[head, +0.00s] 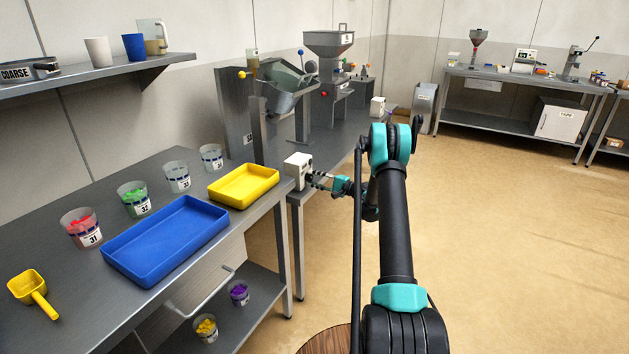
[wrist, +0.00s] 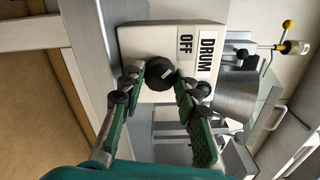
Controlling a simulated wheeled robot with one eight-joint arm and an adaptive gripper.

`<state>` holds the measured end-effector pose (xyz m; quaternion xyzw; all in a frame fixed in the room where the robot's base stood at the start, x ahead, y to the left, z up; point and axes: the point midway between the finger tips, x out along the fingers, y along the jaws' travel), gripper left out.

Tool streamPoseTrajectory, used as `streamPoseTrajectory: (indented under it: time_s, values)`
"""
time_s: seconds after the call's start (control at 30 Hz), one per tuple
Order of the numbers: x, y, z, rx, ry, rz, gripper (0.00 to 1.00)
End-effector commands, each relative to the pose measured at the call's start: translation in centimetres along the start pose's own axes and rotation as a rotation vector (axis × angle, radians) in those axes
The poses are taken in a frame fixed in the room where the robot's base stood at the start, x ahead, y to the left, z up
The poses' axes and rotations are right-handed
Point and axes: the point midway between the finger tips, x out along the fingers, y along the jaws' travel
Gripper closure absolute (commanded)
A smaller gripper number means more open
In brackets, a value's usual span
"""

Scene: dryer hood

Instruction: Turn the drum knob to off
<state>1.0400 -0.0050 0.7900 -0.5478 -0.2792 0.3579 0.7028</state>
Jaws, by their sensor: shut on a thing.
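The drum knob (wrist: 160,73) is a round black dial with a light mark, on the face of a white box (wrist: 140,38) labelled OFF and DRUM in the wrist view. The light mark on the knob appears slanted. My gripper (wrist: 158,84) has its fingers on both sides of the knob, shut on it. In the head view the white box (head: 298,168) stands at the front edge of the back bench, and my gripper (head: 318,179) reaches it from the right. The knob itself is hidden or too small to make out there.
A metal drum machine (head: 285,85) and a hopper (head: 329,42) stand behind the box. A yellow tray (head: 244,198), a blue tray (head: 120,255) and several cups are on the left bench. The floor to the right is open.

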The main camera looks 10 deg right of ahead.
Motion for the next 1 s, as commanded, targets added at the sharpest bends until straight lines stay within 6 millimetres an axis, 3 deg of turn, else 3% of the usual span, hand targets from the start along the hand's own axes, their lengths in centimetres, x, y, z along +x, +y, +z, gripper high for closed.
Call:
streamPoseTrajectory:
  time_s: [0.03, 0.07, 0.23, 0.63, 1.0]
  values:
    - [0.0, 0.1, 0.0, -0.001, -0.001, 0.002, 0.97]
    - [0.0, 0.1, 0.0, -0.001, -0.001, 0.002, 0.68]
    - [0.0, 0.1, 0.0, 0.000, -0.001, 0.001, 0.48]
    - [-0.8, 0.0, -0.1, 0.001, 0.001, 0.000, 0.48]
    - [-7.8, 0.0, -0.1, 0.000, 0.003, 0.000, 0.48]
